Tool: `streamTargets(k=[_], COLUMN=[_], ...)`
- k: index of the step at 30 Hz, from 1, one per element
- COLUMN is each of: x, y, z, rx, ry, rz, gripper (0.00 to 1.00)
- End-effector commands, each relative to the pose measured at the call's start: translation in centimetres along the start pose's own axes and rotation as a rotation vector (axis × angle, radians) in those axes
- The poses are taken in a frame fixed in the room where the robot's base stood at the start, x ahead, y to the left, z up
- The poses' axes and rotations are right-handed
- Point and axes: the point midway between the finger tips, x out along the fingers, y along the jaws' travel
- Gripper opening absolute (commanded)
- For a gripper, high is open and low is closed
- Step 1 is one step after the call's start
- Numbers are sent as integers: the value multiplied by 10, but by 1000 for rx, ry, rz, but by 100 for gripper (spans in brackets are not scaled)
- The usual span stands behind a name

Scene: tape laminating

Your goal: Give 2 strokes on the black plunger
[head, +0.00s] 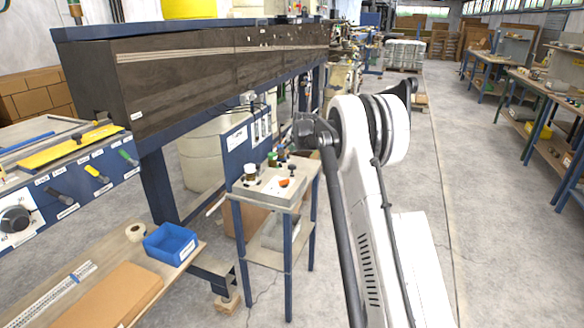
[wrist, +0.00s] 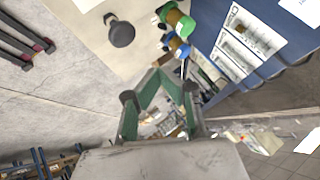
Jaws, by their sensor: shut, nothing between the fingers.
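A round black knob (wrist: 121,33), which looks like the black plunger, stands on a pale beige top in the upper part of the wrist view. My gripper (wrist: 157,74), with green-lined fingers, is shut and empty, below and right of the knob in that view and apart from it. In the head view, small dark and coloured items stand on a small stand (head: 250,193) left of my arm. I cannot tell for sure which of them is the plunger. My fingertips cannot be made out in the head view.
Bottles with a green cap (wrist: 182,22) and a blue cap (wrist: 180,50) stand close beside the gripper in the wrist view. A blue bin (head: 170,244) and a cardboard box (head: 110,296) lie on the left bench. Floor is clear right of my arm.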

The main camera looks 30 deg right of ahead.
Motion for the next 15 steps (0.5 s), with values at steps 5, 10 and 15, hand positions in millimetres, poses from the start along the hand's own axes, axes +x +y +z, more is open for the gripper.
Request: streamTargets(k=[5,10,15], x=[0,-1,-8], y=[0,-1,-6], z=[0,-1,-6], rx=[0,0,0], ry=[0,0,0], rz=[0,0,0], gripper=[0,0,0])
